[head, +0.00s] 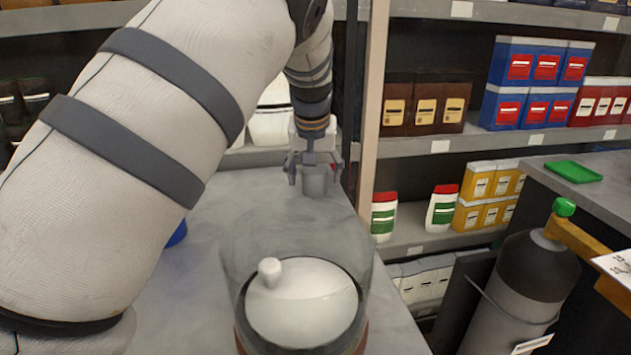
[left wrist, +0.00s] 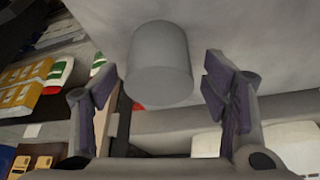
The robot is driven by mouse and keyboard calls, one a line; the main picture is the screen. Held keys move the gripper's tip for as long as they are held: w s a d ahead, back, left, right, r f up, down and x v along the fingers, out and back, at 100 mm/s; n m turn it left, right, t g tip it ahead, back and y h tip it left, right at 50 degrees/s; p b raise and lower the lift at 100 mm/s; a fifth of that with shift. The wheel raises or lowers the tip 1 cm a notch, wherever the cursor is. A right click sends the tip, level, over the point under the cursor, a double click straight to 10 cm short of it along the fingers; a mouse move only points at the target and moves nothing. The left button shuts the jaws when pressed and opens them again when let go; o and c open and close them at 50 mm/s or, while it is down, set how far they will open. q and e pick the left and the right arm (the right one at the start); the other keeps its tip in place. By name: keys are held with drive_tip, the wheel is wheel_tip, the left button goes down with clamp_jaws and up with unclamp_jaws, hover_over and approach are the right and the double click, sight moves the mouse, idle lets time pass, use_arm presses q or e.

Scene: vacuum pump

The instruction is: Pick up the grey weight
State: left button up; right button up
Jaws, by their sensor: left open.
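The grey weight (head: 314,182) is a small plain cylinder standing on the grey table (head: 240,200) near its far end. It also shows in the left wrist view (left wrist: 159,65), ahead of the fingers. My left gripper (head: 313,172) is open above and around the weight in the head view. In the left wrist view the two fingers (left wrist: 162,102) stand apart, one on each side of the weight's near end, with gaps between. The fingers do not touch it. My right gripper is not in view.
A clear glass vessel (head: 235,262) with a white disc and knob (head: 269,270) inside stands at the front of the table. A blue object (head: 177,234) is partly hidden behind my left arm. Shelves with boxes and bottles stand behind and right. A grey tank (head: 525,290) stands at right.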

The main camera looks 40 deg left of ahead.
use_arm(q)
drive_tip(key=shift+r, duration=0.1)
clamp_jaws()
